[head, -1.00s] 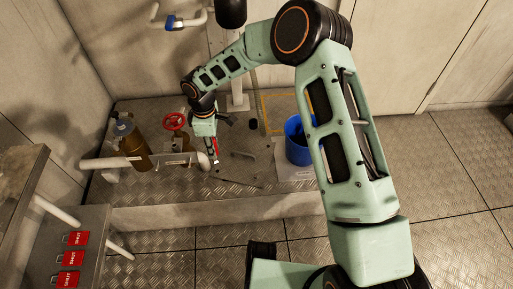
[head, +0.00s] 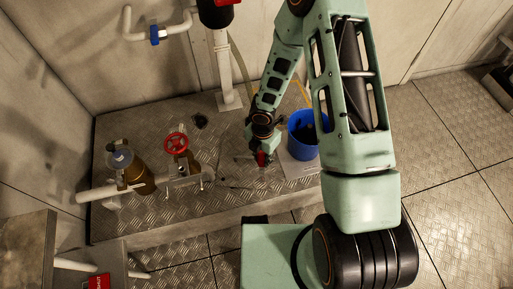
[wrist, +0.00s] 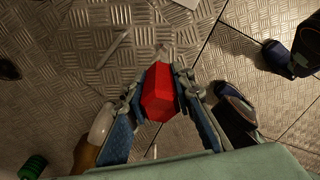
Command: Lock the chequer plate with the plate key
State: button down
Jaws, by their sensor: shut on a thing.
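The plate key (wrist: 158,92) has a red block-shaped handle, which sits between the two fingers of my gripper (wrist: 157,100). A short pale tip (wrist: 163,50) shows beyond the handle. In the head view my gripper (head: 261,160) points down over the raised chequer-plate floor (head: 225,160), left of the blue bucket, with a little of the red key showing. The chequer pattern also fills the wrist view (wrist: 110,30). My gripper and arm partly cover the floor below. I cannot tell whether the key's tip touches the plate or sits in a keyhole.
A red handwheel valve (head: 176,143) and a brass fitting with a blue cap (head: 135,170) stand at the left. A blue bucket (head: 302,132) stands close to my gripper's right. A white post (head: 224,70) rises behind. A red tag (head: 98,282) lies at the lower left.

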jog(key=shift+s+d+f, duration=0.15)
jog(key=shift+s+d, duration=0.1)
jog(key=shift+s, duration=0.05)
jog(key=shift+f+b, duration=1.65)
jog(key=shift+f, duration=0.05)
jog(key=shift+d+f+b, duration=0.1)
jog(key=shift+f+b, duration=1)
jog(key=shift+f, duration=0.1)
jog(key=m+b, duration=0.2)
jog(key=m, duration=0.2)
jog(key=shift+f, duration=0.1)
jog(key=m+b, duration=0.2)
jog(key=m, duration=0.2)
jog(key=shift+m, duration=0.4)
jog(key=m+b, duration=0.1)
jog(key=m, duration=0.4)
jog(key=shift+b, duration=0.35)
jog(key=m+b, duration=0.1)
jog(key=m, duration=0.3)
jog(key=shift+m, duration=0.3)
jog(key=shift+s+n, duration=0.1)
jog(key=shift+n, duration=0.5)
